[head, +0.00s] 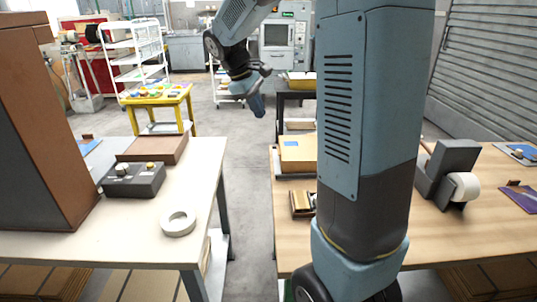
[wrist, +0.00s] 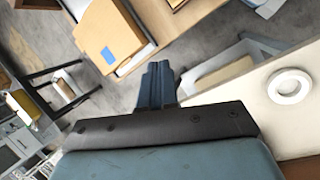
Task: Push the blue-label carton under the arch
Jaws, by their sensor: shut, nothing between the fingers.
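The blue-label carton (head: 300,155) is a tan box near the far left corner of the right-hand wooden table, with a small blue label on top. It also shows in the wrist view (wrist: 112,30) at the upper left, lying in or on a pale-edged base. My gripper (head: 257,106) is shut and empty, pointing down over the aisle between the two tables, left of and apart from the carton. In the wrist view my closed fingers (wrist: 158,82) point up the picture, below the carton. I cannot make out an arch; my arm hides part of the right table.
A tape roll (head: 179,223), a dark control box (head: 134,181) and a tall brown cabinet (head: 38,130) are on the left table (head: 130,238). A small brown block-like item (head: 300,204) and a tape dispenser (head: 447,175) are on the right table. The aisle floor (head: 248,200) is clear.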

